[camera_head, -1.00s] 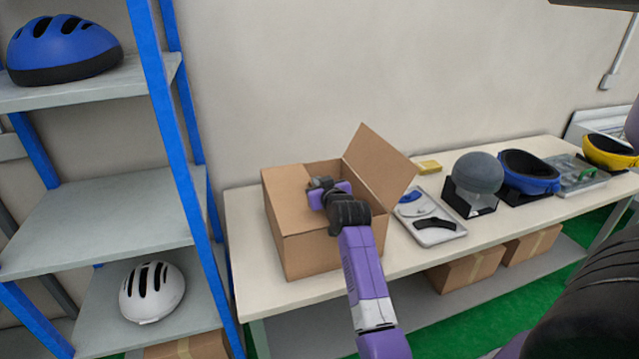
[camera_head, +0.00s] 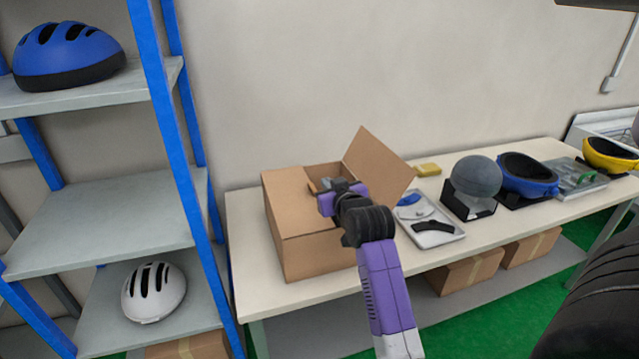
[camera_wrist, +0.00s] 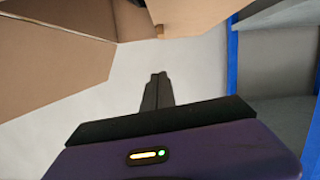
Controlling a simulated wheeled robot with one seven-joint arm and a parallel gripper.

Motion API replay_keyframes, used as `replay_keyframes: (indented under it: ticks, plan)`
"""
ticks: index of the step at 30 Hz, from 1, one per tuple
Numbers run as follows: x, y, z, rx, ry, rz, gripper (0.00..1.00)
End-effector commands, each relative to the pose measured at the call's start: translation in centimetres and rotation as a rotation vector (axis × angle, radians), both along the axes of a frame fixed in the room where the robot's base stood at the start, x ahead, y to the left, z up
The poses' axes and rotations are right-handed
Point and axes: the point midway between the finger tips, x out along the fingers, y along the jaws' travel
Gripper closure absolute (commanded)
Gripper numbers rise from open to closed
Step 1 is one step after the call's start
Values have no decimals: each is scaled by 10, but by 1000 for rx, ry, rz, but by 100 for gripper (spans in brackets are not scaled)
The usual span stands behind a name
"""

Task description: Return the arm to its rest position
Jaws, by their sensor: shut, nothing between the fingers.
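My arm reaches up from the lower middle of the head view, and my purple and black gripper (camera_head: 326,186) is in front of the open cardboard box (camera_head: 315,258), near its top edge. In the wrist view my gripper (camera_wrist: 157,78) shows its two dark fingers together, with nothing between them. The box also shows at the top left of the wrist view (camera_wrist: 50,70), with pale wall or table surface beyond the fingertips. The fingertips are hard to make out in the head view, and most of the box's inside is hidden.
The box stands on a long table (camera_head: 250,215). A blue-framed shelf (camera_head: 110,215) with helmets stands at the left.

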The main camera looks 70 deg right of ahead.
Motion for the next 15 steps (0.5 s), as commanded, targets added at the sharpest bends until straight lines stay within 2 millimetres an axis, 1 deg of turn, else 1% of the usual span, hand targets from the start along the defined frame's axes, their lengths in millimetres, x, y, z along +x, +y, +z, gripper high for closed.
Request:
replay_keyframes:
  ticks: [8,11,13,14,15]
  plan:
    - [-2,2,1,0,0,0,100]
    - [-2,1,5,-9,-17,-4,100]
    - [-1,0,15,-35,-46,-8,100]
    - [-1,-1,22,-52,-64,-10,100]
    - [-1,-1,34,-80,-94,-12,100]
